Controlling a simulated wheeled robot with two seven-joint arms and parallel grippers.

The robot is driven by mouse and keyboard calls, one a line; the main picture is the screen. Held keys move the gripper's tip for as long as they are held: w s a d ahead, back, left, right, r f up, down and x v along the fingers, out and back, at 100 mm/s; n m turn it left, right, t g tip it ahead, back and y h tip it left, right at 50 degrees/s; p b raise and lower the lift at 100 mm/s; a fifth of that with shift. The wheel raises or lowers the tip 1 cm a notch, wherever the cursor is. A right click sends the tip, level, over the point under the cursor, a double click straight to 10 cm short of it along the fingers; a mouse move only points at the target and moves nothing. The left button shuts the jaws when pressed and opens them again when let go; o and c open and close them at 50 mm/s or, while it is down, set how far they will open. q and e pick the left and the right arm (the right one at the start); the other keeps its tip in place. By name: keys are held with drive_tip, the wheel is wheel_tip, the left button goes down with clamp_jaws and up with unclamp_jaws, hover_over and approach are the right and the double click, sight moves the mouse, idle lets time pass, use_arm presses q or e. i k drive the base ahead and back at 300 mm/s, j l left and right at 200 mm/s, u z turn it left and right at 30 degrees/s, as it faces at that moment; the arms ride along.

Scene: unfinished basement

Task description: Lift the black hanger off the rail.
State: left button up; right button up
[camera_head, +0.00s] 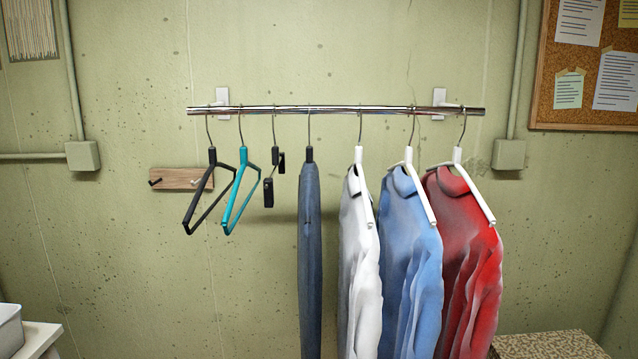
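The black hanger (212,157) hangs empty by its metal hook at the far left of the chrome rail (350,110), in the head view. It is turned at an angle, with its lower corner pointing down and left. A teal hanger (243,157) hangs close to its right, also empty. Neither of my grippers shows in the head view, and nothing is touching the black hanger.
Right of the teal hanger hang a black clip hanger (275,156), a dark blue garment (310,250), and white (360,260), blue (410,260) and red (470,250) shirts. A wooden peg board (180,179) is on the wall behind the black hanger. Space left of it is clear.

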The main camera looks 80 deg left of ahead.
sight(213, 150)
drive_tip(key=u, duration=3.2)
